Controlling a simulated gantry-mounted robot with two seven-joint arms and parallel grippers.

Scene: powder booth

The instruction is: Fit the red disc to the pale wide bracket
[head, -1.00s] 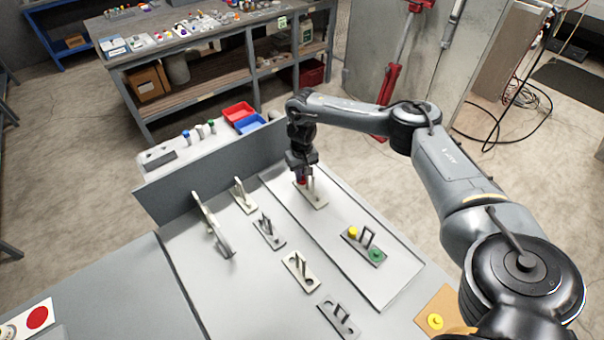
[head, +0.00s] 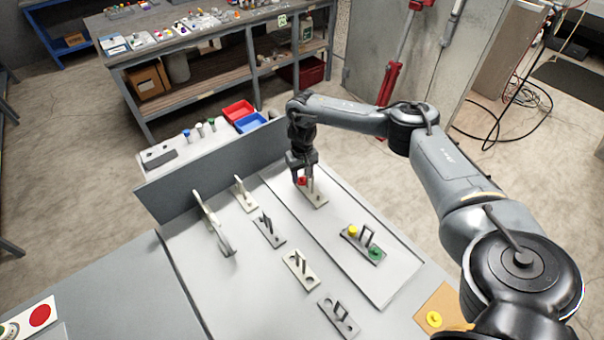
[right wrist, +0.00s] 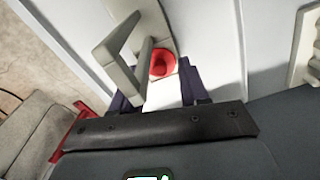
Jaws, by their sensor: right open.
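The red disc (head: 301,181) lies on one end of a pale wide bracket (head: 317,199) on the raised light panel. In the right wrist view the red disc (right wrist: 162,64) sits flat on the end of the pale bracket (right wrist: 124,42), beside its upright loop. Whether it is fully seated I cannot tell. My right gripper (head: 303,177) is open just above that end, pointing down. My left gripper is not in view.
A bracket with yellow and green discs (head: 362,245) stands on the same panel. Several other brackets, including a grey one (head: 339,318) and a pale one (head: 300,270), stand to the left. A grey upright wall (head: 215,168) runs behind. Red (head: 238,110) and blue (head: 250,122) trays lie beyond it.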

